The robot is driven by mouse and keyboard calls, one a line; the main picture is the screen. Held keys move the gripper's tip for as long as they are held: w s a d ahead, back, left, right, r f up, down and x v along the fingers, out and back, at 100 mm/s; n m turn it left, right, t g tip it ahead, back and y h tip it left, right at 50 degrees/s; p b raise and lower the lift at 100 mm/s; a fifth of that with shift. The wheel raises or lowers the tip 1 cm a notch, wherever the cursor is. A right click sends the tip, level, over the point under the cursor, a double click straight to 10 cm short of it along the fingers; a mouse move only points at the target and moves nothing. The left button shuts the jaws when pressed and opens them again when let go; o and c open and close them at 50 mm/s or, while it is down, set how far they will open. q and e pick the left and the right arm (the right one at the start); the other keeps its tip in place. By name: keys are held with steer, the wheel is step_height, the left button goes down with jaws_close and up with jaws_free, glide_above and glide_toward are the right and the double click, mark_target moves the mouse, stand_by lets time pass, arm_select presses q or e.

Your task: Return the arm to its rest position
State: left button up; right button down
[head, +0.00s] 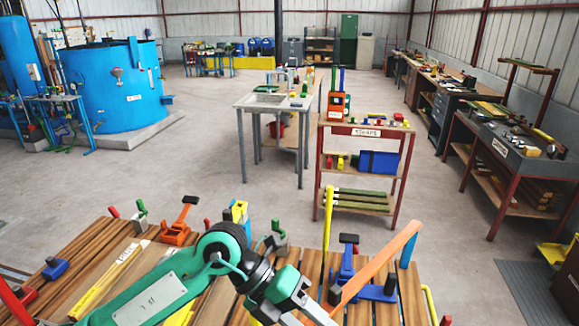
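My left arm, green with a grey plate, reaches in from the lower left over a slatted wooden bench (60,275). Its elbow-like joint is raised over the bench, and the arm bends down to the right. My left gripper (308,315) is low in the picture, over the bench. Silver finger parts show, but the bottom edge cuts off the tips, so I cannot tell whether it is open or holds anything. An orange bar (385,258) slants up to the right beside it; whether they touch is unclear. My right gripper is not in view.
Orange (176,235) and blue (350,272) clamp-like tools and a yellow level-like bar (108,278) lie on the bench around the arm. Beyond are a red-framed shelf cart (366,132), a sink table (244,103) and a blue tank (115,95). Open concrete floor lies between them.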

arm_select(q)
step_height(320, 180, up, 10)
steer(key=s+d+n+h, duration=0.2)
steer(key=d+n+h, duration=0.1)
steer(key=h, duration=0.7)
steer(key=w+a+r+n+t+h, duration=0.35)
steer(key=w+a+n+t, duration=0.4)
steer(key=n+t, duration=0.85)
steer(key=w+a+f+n+t+y, duration=0.2)
steer(key=a+f+n+t+y, duration=0.1)
steer(key=a+f+n+y, duration=0.7)
steer(key=w+a+f+n+t+y, duration=0.2)
steer(key=a+f+n+y, duration=0.4)
steer(key=f+n+y, duration=0.45)
steer(key=s+a+f+g+y, duration=0.1)
steer(key=s+a+f+g, duration=0.2)
steer(key=s+f+g, duration=0.55)
steer(key=s+a+f+g+y, duration=0.1)
steer(key=s+a+f+g, duration=0.3)
steer(key=s+f, duration=0.8)
step_height(320, 180, down, 28)
steer(key=s+d+f+g, duration=0.1)
steer(key=s+g, duration=0.1)
steer(key=s, duration=0.1)
steer(key=s+a+f+m+g, duration=0.1)
steer(key=s+a+f, duration=0.2)
steer(key=s+f, duration=1.6)
steer(key=shift+f+y, duration=0.2)
steer(key=shift+y, duration=0.1)
